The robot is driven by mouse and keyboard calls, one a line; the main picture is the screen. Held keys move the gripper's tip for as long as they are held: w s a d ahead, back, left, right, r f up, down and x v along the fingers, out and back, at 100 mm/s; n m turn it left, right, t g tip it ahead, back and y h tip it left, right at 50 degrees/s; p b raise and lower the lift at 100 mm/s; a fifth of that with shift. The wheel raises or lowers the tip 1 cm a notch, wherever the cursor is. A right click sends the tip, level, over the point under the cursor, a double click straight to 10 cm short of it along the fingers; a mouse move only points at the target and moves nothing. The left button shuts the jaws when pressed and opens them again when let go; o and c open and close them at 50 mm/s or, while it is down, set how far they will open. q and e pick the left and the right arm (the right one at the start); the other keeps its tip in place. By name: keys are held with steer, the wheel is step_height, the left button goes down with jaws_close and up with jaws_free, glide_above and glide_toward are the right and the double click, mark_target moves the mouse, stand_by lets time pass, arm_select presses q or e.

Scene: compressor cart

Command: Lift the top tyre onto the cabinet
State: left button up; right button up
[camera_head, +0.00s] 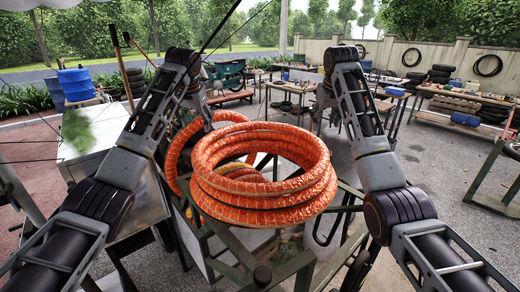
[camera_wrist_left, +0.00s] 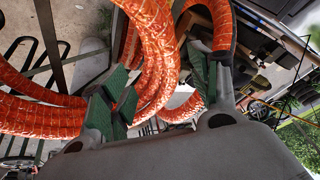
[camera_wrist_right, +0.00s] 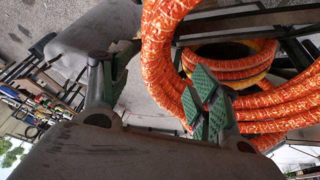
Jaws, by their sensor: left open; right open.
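A stack of orange-wrapped tyres (camera_head: 265,200) sits in the middle of the head view on a dark green metal frame. The top tyre (camera_head: 262,137) is the uppermost ring. The grey cabinet (camera_head: 105,117) stands to its left. My left gripper (camera_head: 203,112) is at the far left rim of the stack; in the left wrist view its green-padded fingers (camera_wrist_left: 158,95) are open with orange rings between and around them. My right gripper (camera_head: 322,108) is at the far right rim; in the right wrist view its fingers (camera_wrist_right: 160,90) are open on either side of an orange ring. I cannot tell whether either touches.
Another orange ring (camera_head: 180,155) hangs lower, behind and left of the stack. A blurred green patch (camera_head: 78,131) shows over the cabinet's left part. A blue drum (camera_head: 76,84) stands behind the cabinet. Workbenches (camera_head: 455,103) stand at the back right, with open paved floor before them.

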mark_target(203, 144)
arm_select(q)
steer(key=shift+x, duration=6.9)
arm_select(e)
steer(key=shift+x, duration=6.9)
arm_select(q)
steer(key=shift+c, duration=0.4)
arm_select(e)
steer(key=shift+c, duration=0.4)
arm_select(q)
jaws_close()
arm_select(e)
jaws_close()
